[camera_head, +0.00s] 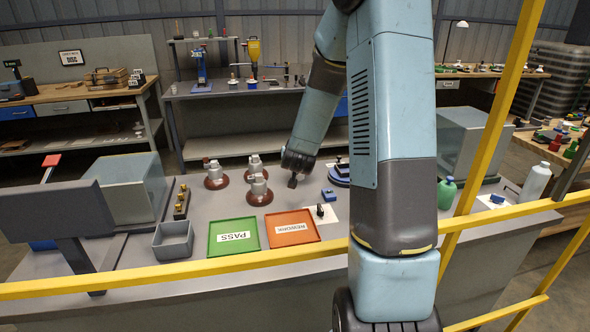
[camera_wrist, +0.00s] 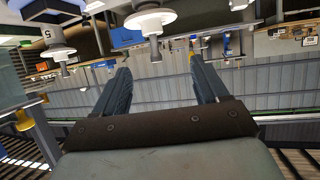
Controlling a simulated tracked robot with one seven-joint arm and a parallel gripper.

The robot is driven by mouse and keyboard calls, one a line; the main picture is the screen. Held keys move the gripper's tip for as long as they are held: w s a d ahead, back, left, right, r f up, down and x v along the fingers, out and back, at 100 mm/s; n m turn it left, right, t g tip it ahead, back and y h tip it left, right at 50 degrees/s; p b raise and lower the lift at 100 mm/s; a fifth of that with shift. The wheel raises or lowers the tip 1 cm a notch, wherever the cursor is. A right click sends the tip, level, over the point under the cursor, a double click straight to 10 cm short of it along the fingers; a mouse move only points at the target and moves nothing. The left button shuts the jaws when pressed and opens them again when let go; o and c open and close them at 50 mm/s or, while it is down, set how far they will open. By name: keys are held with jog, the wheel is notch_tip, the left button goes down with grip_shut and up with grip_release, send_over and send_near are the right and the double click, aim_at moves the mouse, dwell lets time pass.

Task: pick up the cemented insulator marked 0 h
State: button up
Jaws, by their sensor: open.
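Three insulators with brown discs and pale grey tops stand on the grey bench in the head view: one at left (camera_head: 216,181), one at the back (camera_head: 256,171) and one in front (camera_head: 259,193). Their marks are too small to read there, so I cannot tell which is 0 h. In the wrist view, pale capped pieces show at the top middle (camera_wrist: 150,20) and upper left (camera_wrist: 58,51); a "5" label sits by the left one. My gripper (camera_head: 293,182) is right of the front insulator, apart from it. Its two fingers (camera_wrist: 159,64) are spread and empty in the wrist view.
A green PASS tray (camera_head: 234,248) and an orange REWORK tray (camera_head: 312,219) lie at the bench front. A grey bin (camera_head: 173,252) stands left of them. A blue block (camera_head: 328,194) lies right of my gripper. A yellow rail (camera_head: 180,270) crosses the foreground.

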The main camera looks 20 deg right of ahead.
jog(key=x, duration=1)
jog(key=d+x, duration=0.1)
jog(key=x, duration=0.4)
jog(key=shift+s+f, duration=0.25)
jog(key=shift+s, duration=0.15)
jog(key=shift+c, duration=0.5)
jog(key=shift+a, duration=0.1)
grip_shut()
jog(key=shift+r+h, duration=0.1)
jog(key=shift+h, duration=0.2)
